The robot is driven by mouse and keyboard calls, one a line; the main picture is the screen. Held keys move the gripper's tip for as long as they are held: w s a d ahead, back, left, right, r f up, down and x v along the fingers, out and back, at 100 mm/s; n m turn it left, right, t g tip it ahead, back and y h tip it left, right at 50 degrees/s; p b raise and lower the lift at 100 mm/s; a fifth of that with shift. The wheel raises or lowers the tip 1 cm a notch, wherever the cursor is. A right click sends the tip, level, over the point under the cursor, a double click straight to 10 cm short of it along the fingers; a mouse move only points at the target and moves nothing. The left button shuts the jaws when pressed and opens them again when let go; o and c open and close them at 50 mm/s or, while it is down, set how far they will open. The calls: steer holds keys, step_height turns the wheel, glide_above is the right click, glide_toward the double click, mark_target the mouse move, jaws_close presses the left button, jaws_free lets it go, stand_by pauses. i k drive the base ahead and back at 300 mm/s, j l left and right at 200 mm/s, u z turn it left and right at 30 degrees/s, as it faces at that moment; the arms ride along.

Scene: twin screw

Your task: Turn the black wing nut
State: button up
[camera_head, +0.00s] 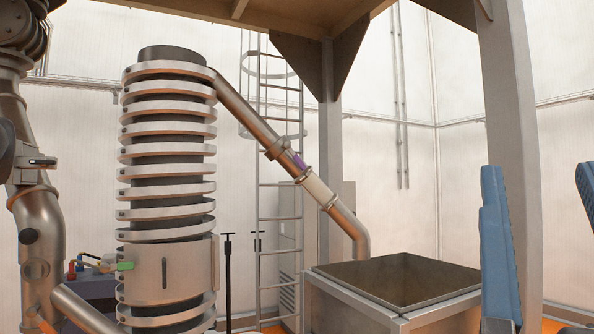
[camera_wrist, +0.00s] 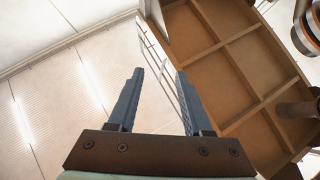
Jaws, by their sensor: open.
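My gripper (camera_head: 540,168) shows at the lower right of the head view as two blue ribbed fingers, the right one cut off by the picture edge. In the wrist view its fingers (camera_wrist: 160,72) stand apart with nothing between them. No black wing nut can be picked out for certain. A small dark piece (camera_head: 42,162) sticks out at a joint of the metal pipe (camera_head: 38,215) at the far left of the head view; I cannot tell if it is the wing nut. My gripper is far to the right of it in the picture.
A ladder (camera_head: 281,185) and grey posts (camera_head: 512,110) stand behind. The wrist view shows a brown ribbed ceiling panel (camera_wrist: 222,55).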

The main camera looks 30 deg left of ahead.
mark_target(43, 162)
steer(key=i+j+u, duration=0.15)
steer(key=u, duration=0.25)
steer(key=i+u, duration=0.7)
steer(key=u, duration=0.15)
steer(key=i+l+u, duration=0.15)
steer(key=u, duration=0.3)
steer(key=i, duration=0.1)
